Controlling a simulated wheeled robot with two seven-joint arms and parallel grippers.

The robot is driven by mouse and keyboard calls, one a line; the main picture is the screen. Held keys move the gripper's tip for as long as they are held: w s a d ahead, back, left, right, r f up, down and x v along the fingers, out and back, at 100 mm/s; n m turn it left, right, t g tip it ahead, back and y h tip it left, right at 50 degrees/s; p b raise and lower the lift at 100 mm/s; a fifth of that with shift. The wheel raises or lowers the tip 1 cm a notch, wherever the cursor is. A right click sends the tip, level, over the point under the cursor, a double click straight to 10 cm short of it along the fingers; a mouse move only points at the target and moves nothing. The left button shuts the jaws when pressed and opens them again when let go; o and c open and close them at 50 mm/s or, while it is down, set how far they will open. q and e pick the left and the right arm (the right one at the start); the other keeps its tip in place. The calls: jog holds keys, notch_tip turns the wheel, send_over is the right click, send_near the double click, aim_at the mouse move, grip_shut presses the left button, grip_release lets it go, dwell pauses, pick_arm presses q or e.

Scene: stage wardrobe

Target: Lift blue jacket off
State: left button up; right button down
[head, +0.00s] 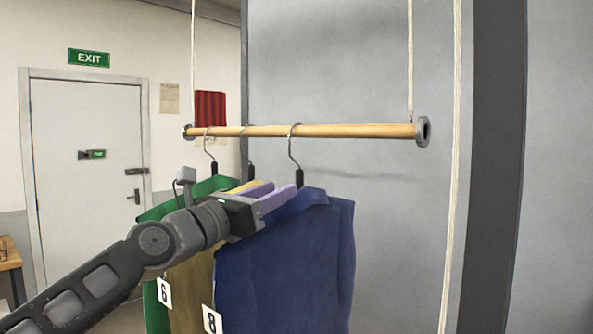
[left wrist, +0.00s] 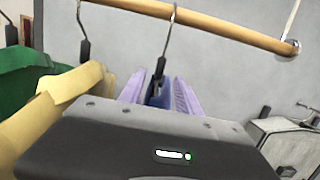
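The blue jacket (head: 290,260) hangs from the wooden bar (head: 350,131) by a metal hook with a dark neck; the hook is still over the bar. My left gripper (head: 276,193) is at the jacket's collar and shoulder, with its two purple fingers apart. In the left wrist view, the fingers (left wrist: 158,95) stand on either side of a strip of blue cloth and the dark hanger neck. Whether they touch the cloth is unclear. The gripper body hides part of the jacket's left shoulder. My right gripper is in neither view.
A gold garment (head: 190,285) and a green garment (head: 150,215) hang close on the left, partly behind my arm. White tags 6 (head: 164,292) and 8 (head: 212,319) show. Ropes hold the bar. The bar's right half is empty.

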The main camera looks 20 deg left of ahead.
aim_at(297, 180)
pick_arm(q)
jog(key=p+x, duration=0.2)
jog(key=x, duration=0.1)
jog(key=p+x, duration=0.2)
jog(key=shift+w+d+r, duration=0.15)
jog(key=shift+r, duration=0.2)
jog(key=shift+w+d+p, duration=0.15)
jog(key=shift+w+p, duration=0.4)
jog(key=shift+w+f, duration=0.15)
jog(key=shift+w, duration=0.05)
grip_shut()
dwell(0.6)
jog(key=shift+r+p, duration=1.65)
jog(key=shift+p, duration=0.05)
